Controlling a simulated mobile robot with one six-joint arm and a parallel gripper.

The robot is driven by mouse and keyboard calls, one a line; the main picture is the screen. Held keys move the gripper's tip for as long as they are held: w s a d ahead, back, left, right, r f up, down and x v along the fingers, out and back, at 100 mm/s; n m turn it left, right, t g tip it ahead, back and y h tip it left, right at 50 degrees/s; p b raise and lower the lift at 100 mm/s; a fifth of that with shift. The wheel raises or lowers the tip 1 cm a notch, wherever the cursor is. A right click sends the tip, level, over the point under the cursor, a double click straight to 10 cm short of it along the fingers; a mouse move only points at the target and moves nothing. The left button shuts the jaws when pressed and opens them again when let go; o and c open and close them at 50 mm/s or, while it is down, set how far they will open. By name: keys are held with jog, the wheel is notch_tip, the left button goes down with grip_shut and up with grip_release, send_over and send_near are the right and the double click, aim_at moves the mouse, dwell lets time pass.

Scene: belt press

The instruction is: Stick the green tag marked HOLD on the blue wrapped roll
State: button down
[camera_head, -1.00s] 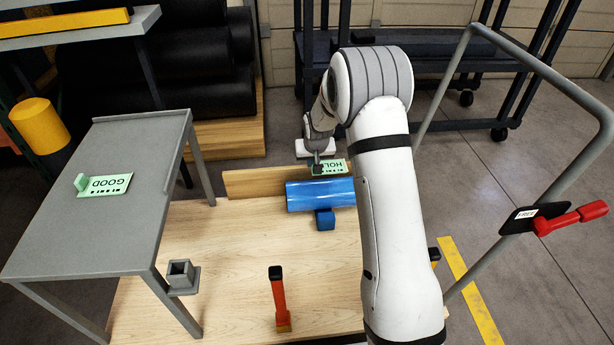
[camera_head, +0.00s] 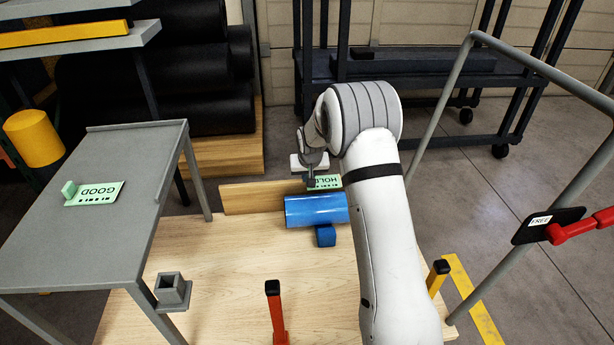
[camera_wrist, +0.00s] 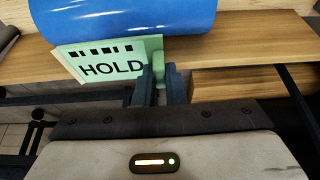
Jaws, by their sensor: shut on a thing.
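The green tag marked HOLD (camera_wrist: 112,66) is in my gripper (camera_wrist: 160,82), whose two dark fingers are shut on its raised green tab in the wrist view. The tag (camera_head: 324,182) also shows in the head view, just behind the blue wrapped roll (camera_head: 316,210). The roll lies on its side on the pale wooden platform, with a blue block at its front. In the wrist view the roll (camera_wrist: 120,22) is at the top, overlapping the tag's edge in the picture. I cannot tell whether tag and roll touch. In the head view my gripper (camera_head: 311,183) is small and partly hidden.
A green GOOD tag (camera_head: 94,193) lies on the grey table (camera_head: 115,235) at left. A wooden board (camera_head: 255,197) stands behind the roll. A red post (camera_head: 275,305) and an orange post (camera_head: 437,276) rise in front. A grey tube frame (camera_head: 440,100) with a FREE sign stands right.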

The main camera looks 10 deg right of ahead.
jog(key=shift+f+b, duration=1.55)
jog(key=shift+f, duration=1.35)
jog(key=shift+f+b, duration=0.3)
jog(key=shift+f, duration=0.3)
jog(key=c, duration=1.4)
grip_release()
jog(key=shift+r, duration=0.1)
jog(key=shift+r, duration=0.1)
jog(key=p+v, duration=0.3)
jog(key=v, duration=0.4)
jog(key=shift+r, duration=0.25)
jog(key=shift+s+r, duration=0.1)
jog(key=shift+s, duration=0.05)
